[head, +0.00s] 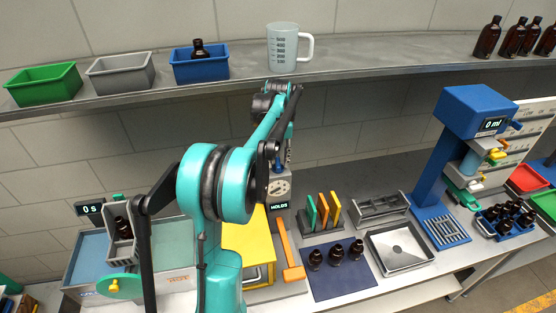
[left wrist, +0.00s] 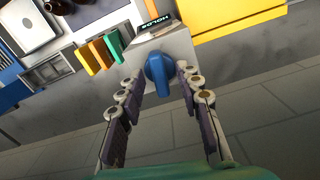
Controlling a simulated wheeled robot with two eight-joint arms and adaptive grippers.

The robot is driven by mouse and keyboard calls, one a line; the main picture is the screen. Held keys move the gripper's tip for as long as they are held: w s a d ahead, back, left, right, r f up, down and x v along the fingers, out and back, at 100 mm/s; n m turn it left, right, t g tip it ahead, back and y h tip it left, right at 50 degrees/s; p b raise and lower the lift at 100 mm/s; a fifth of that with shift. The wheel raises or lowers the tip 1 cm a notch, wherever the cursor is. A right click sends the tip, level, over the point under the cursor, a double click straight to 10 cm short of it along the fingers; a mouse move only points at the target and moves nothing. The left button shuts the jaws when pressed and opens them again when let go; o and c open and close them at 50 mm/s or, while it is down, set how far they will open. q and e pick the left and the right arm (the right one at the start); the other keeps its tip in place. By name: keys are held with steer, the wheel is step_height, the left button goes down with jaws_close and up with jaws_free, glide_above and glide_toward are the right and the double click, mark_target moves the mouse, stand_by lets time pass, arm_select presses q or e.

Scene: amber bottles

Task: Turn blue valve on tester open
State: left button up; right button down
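The tester is a grey unit with a dial and a display reading "HOLDS" (head: 279,189), standing at the back of the bench in the head view. Its blue valve (left wrist: 157,70) shows in the left wrist view on the grey housing, with its handle pointing down the picture. My left gripper (left wrist: 160,78) is open, one finger on each side of the valve, with visible gaps. My right gripper is not in view.
A yellow box (head: 250,250) and an orange-handled tool (head: 291,256) stand close in front of the tester. A rack with coloured plates (head: 323,215) stands right of it. Amber bottles (head: 336,252) stand on a dark mat. A shelf (head: 390,58) runs above.

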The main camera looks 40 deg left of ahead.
mark_target(278, 162)
arm_select(q)
step_height(278, 162, up, 12)
stand_by(0.6)
steer(key=shift+f, duration=0.1)
stand_by(0.4)
